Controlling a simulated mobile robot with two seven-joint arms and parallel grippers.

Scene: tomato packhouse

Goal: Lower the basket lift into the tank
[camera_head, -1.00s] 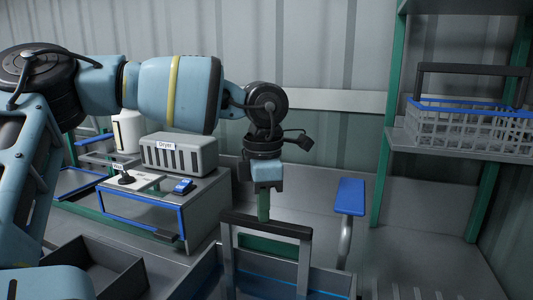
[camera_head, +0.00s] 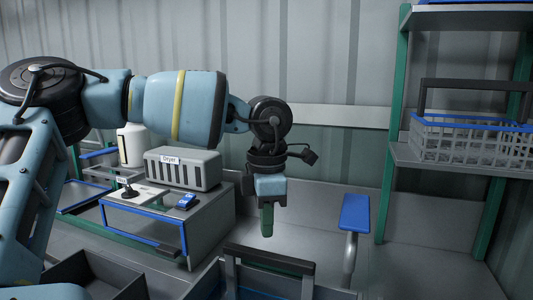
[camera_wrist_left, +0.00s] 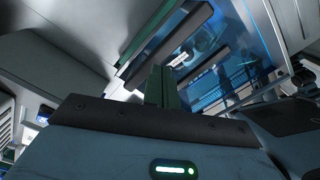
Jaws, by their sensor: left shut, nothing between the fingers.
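The dark handle bar (camera_head: 270,258) on a grey frame stands at the bottom middle of the head view, over a grey tank. The rest of the lift and most of the tank are cut off. In the left wrist view, blue water (camera_wrist_left: 225,60) shows beyond dark bars (camera_wrist_left: 180,38). My left gripper (camera_head: 267,234) points down, its green fingers shut and empty. In the head view the fingers appear just above the bar; I cannot tell how far apart they are. The fingers also show in the wrist view (camera_wrist_left: 162,88). My right gripper is not seen.
A blue pad (camera_head: 355,212) on a grey bent post stands to the right. A grey dryer (camera_head: 183,168) and a blue switch (camera_head: 187,201) sit on a bench at left. A white wire basket (camera_head: 465,140) stands on the right shelf. A dark tray (camera_head: 110,272) is at lower left.

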